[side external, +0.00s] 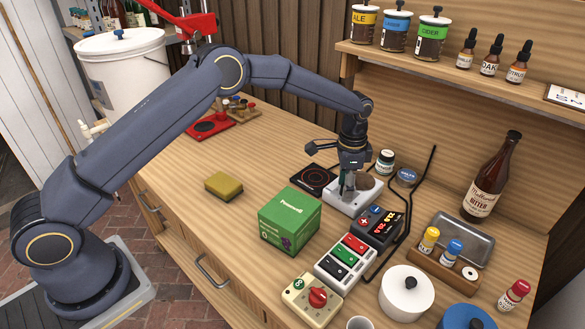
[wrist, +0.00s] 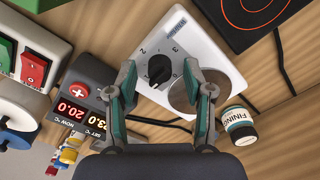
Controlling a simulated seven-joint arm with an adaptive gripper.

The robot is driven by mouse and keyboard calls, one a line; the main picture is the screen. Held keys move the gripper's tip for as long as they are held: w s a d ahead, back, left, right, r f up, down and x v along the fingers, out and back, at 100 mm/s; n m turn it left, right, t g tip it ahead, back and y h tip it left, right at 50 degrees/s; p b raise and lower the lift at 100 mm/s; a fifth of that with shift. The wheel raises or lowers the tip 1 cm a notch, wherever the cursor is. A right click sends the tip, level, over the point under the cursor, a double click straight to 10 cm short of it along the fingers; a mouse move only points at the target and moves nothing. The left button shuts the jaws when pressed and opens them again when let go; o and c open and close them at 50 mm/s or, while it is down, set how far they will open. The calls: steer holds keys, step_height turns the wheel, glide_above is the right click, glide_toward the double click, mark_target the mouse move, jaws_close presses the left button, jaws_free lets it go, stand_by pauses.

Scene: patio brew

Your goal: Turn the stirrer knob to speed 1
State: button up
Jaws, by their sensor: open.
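The stirrer is a white box (wrist: 205,62) on the bench, with a black knob (wrist: 160,70) on a numbered dial; I can make out a 2 and a 3. Which number the knob points to is too small to tell. In the side external view the stirrer (side external: 341,201) sits at the middle right, its knob hidden by the gripper. My gripper (side external: 348,186) points down over it. In the wrist view my gripper (wrist: 159,76) is open, with one finger on each side of the knob; contact cannot be told. A round plate on the stirrer is partly behind the right finger.
A black hot plate (side external: 313,179) and a finings bottle (side external: 385,161) flank the stirrer. A temperature controller (side external: 377,228), a switch strip (side external: 345,259) and a green box (side external: 290,221) stand in front. Black cables run behind on the right. The bench around the yellow sponge (side external: 223,185) is clear.

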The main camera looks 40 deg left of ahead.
step_height(320, 180, up, 12)
stand_by(0.6)
